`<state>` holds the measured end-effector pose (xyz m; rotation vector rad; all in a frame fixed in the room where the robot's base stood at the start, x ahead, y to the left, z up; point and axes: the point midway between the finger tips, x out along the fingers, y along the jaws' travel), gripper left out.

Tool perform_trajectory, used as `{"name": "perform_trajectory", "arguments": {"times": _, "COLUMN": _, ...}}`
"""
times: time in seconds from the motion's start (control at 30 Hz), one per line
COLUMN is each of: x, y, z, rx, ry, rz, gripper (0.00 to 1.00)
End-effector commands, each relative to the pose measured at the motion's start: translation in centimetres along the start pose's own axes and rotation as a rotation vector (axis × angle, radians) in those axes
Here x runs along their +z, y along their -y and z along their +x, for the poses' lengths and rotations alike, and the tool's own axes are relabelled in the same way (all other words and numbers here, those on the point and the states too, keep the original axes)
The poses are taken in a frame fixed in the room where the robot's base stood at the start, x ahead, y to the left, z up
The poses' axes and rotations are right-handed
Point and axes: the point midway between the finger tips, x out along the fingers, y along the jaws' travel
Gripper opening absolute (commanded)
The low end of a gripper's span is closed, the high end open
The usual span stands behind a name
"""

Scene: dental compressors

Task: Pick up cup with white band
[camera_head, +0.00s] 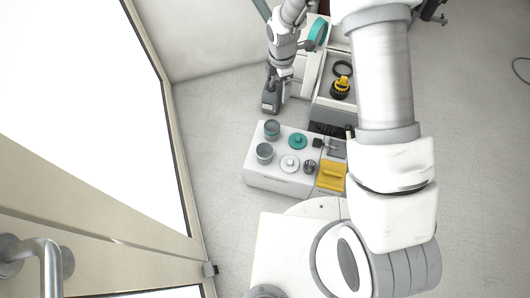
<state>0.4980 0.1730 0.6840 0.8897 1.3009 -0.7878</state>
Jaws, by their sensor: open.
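Two grey-teal cups stand on the left part of a low white table (262,179). The back cup (271,130) is close to the table's rear edge, and the front cup (264,153) is just below it in the picture. A pale band on either cup is too small to make out, so I cannot tell which one has the white band. My gripper (270,108) is open, pointing down, beyond the back cup and apart from both cups. Nothing shows held in it, though its fingertips are small and dark here.
A teal round piece (298,141), a white round piece (290,164) and a small dark round item (309,167) lie right of the cups. A yellow box (331,175) is further right. An open drawer (323,97) holds a yellow-black object (340,87). Floor left of the table is clear.

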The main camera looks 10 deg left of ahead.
Motion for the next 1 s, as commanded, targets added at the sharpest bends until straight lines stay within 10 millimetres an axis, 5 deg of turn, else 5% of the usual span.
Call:
{"name": "perform_trajectory", "arguments": {"times": 0.03, "x": -1.0, "y": 0.4, "z": 3.5, "rx": -0.019, "ry": -0.008, "rz": -0.064, "gripper": 1.0}}
{"name": "perform_trajectory", "arguments": {"times": 0.2, "x": -3.6, "y": 1.7, "z": 11.9, "rx": -0.054, "ry": -0.034, "rz": -0.281, "gripper": 1.0}}
{"name": "perform_trajectory", "arguments": {"times": 0.4, "x": -6.0, "y": 3.6, "z": 19.0, "rx": -0.079, "ry": -0.062, "rz": -0.473, "gripper": 1.0}}
{"name": "perform_trajectory", "arguments": {"times": 0.77, "x": -7.2, "y": 5.0, "z": 24.5, "rx": -0.089, "ry": -0.077, "rz": -0.565, "gripper": 1.0}}
{"name": "perform_trajectory", "arguments": {"times": 1.0, "x": -7.4, "y": 5.6, "z": 29.9, "rx": -0.089, "ry": -0.076, "rz": -0.562, "gripper": 1.0}}
